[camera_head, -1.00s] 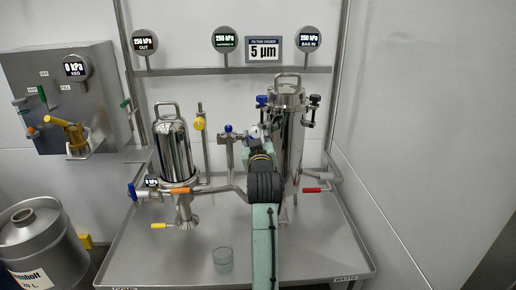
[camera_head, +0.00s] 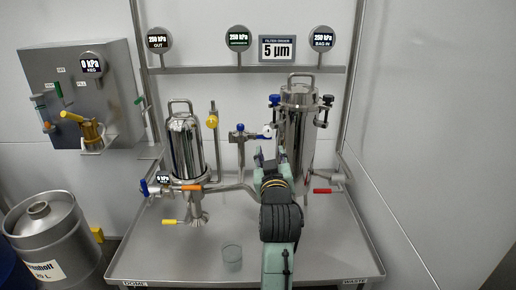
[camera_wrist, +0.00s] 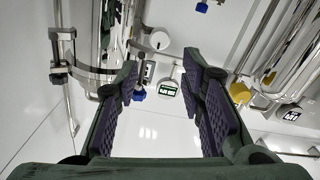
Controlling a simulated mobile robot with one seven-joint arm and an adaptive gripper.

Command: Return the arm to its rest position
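My arm reaches in from the bottom of the head view, over the steel table.
A domed steel vessel (camera_head: 185,148) stands at left on the table (camera_head: 325,240). A clear beaker (camera_head: 232,257) sits left of my arm. A red-handled valve (camera_head: 322,191) is at right. A keg (camera_head: 50,240) stands on the floor at left. Gauges line the back rail.

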